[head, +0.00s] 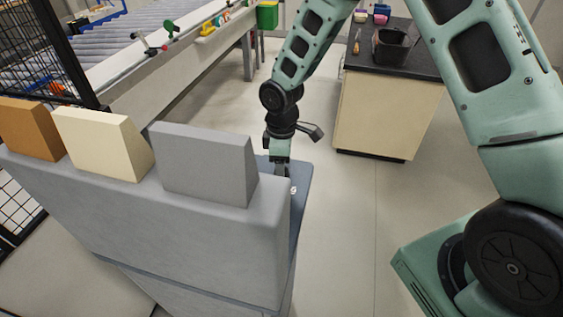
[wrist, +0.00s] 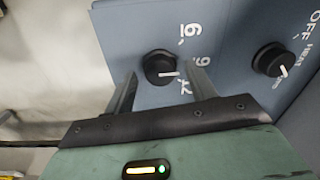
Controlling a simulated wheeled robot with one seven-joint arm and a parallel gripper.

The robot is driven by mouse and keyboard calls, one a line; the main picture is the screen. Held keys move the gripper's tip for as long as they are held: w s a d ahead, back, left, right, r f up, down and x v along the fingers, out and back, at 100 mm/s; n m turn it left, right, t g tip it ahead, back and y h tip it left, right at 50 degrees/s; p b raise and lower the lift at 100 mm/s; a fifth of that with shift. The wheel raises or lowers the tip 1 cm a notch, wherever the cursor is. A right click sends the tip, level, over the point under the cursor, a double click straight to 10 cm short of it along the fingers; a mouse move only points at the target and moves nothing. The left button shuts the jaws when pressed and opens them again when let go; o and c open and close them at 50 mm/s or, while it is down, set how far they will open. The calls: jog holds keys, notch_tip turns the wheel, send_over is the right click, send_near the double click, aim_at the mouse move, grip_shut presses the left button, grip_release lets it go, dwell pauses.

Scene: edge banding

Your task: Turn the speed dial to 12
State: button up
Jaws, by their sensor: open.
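The speed dial (wrist: 158,65) is a round black knob on a blue-grey panel (wrist: 125,25) in the wrist view. Its white pointer line faces right, roughly between the 9 and a partly hidden mark at lower right. A number 6 is printed above it. My gripper (wrist: 165,71) is open, with one finger on the left of the dial and one on the right. I cannot tell whether either finger touches it. In the head view my gripper (head: 280,155) is beside the machine's right end; its fingertips and the dial are hidden there.
A second black knob (wrist: 269,59), marked OFF and HEAT, sits close on the right. The grey machine (head: 200,225) carries brown, cream and grey blocks on top. A black-topped cabinet (head: 385,110) stands behind; floor between is clear.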

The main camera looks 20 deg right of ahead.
jog(key=shift+f, duration=0.25)
jog(key=c, duration=1)
jog(key=shift+m, duration=0.3)
jog(key=m+b, duration=0.3)
jog(key=m, duration=0.1)
jog(key=shift+f, duration=0.1)
jog(key=shift+m+b, duration=0.7)
jog(key=shift+m, duration=1.4)
